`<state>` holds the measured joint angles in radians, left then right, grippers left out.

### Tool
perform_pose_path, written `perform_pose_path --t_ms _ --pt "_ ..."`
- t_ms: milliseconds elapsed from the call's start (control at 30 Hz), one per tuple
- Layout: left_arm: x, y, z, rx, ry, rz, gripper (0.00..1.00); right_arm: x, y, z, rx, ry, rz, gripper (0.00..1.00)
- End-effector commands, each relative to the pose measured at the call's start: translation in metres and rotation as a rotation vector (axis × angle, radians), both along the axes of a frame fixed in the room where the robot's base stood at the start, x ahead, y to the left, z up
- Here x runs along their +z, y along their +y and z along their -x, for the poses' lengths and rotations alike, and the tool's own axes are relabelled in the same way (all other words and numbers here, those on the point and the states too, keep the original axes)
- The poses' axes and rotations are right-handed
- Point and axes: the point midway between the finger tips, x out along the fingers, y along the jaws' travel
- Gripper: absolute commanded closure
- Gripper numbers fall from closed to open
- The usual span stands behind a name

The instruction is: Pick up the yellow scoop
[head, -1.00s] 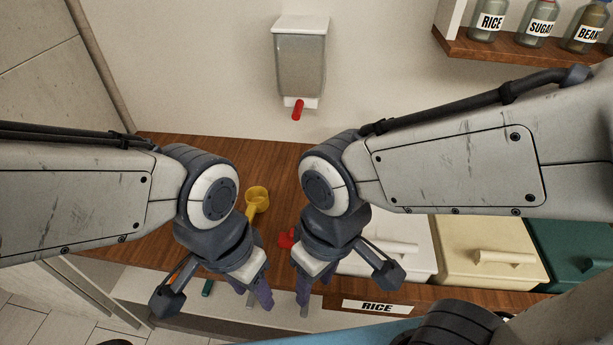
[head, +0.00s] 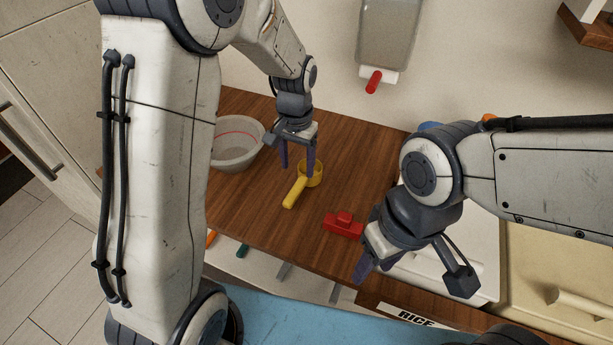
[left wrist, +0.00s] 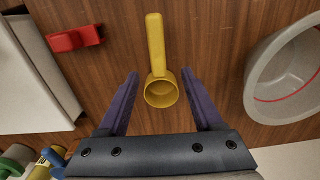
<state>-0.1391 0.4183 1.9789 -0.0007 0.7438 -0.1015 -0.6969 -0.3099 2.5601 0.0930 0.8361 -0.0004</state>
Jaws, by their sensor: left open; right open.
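The yellow scoop (head: 297,188) lies on the wooden counter, its round cup toward the wall and its handle toward the front edge. In the left wrist view the scoop (left wrist: 157,75) has its cup between the fingertips and its handle pointing away. My left gripper (head: 297,168) is open, with its two purple fingers pointing down around the cup; it also shows in the left wrist view (left wrist: 165,85). I cannot tell whether the fingers touch the scoop. My right gripper (head: 375,270) is over the front right of the counter, apart from the scoop, with its fingers partly hidden.
A grey bowl (head: 232,158) with a red line stands left of the scoop. A red object (head: 344,225) lies to its right. A white bin (head: 480,250) and a cream bin (head: 560,262) stand further right. A wall dispenser (head: 388,30) hangs above. Bare counter (head: 345,150) lies behind.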

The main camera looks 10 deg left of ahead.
Motion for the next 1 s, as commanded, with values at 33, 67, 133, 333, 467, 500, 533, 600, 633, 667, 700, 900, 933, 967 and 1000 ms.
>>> perform_pose_path --t_ms 33,67,133,333,467,500,533,600,633,667,700,900,933,967,1000 --pt "-0.010 0.000 0.001 0.000 0.005 -0.001 0.32 0.000 0.000 0.000 0.000 0.000 0.000 0.50" --pt "-0.014 0.000 0.001 0.000 0.005 0.000 0.32 0.000 0.000 0.000 0.000 0.000 0.000 0.50" --pt "-0.023 0.001 0.001 0.001 0.004 0.000 0.32 0.000 0.000 0.000 0.000 0.000 0.000 0.50" --pt "-0.038 0.000 0.002 0.002 0.003 0.000 0.32 0.000 0.000 0.000 0.000 0.000 0.000 0.50" --pt "-0.056 -0.001 0.001 0.002 0.006 0.000 0.32 0.002 0.000 0.000 0.000 0.000 0.000 0.50" --pt "-0.063 -0.002 0.001 0.002 0.005 0.000 0.32 0.003 0.000 0.000 0.000 0.000 0.000 0.50" --pt "-0.067 -0.002 0.001 0.002 0.006 0.000 0.32 0.003 0.000 0.000 0.000 0.000 0.000 0.50" --pt "-0.077 -0.002 0.000 0.003 0.004 0.000 0.32 0.003 0.000 0.000 0.000 0.000 0.000 0.50" --pt "-0.080 -0.002 0.001 0.003 0.004 0.000 0.32 0.003 0.000 0.000 0.000 0.000 0.000 0.50" --pt "-0.082 -0.002 0.000 0.003 0.004 0.000 0.32 0.003 0.000 0.000 0.000 0.000 0.000 0.50" --pt "-0.084 -0.002 0.000 0.003 0.002 0.000 0.32 0.003 0.000 0.000 0.000 0.000 0.000 0.50" --pt "-0.085 -0.002 0.000 0.002 0.000 0.000 0.32 0.003 0.000 0.000 0.000 0.000 0.000 0.50" --pt "-0.085 -0.002 0.000 0.002 0.000 0.000 0.32 0.003 0.000 0.000 0.000 0.000 0.000 0.50" --pt "-0.085 -0.002 0.000 0.002 0.000 0.000 0.36 0.003 0.000 0.000 0.000 0.000 0.000 0.50" --pt "-0.085 -0.002 0.000 0.002 0.000 0.000 0.52 0.003 0.000 0.000 0.000 0.000 0.000 0.50"
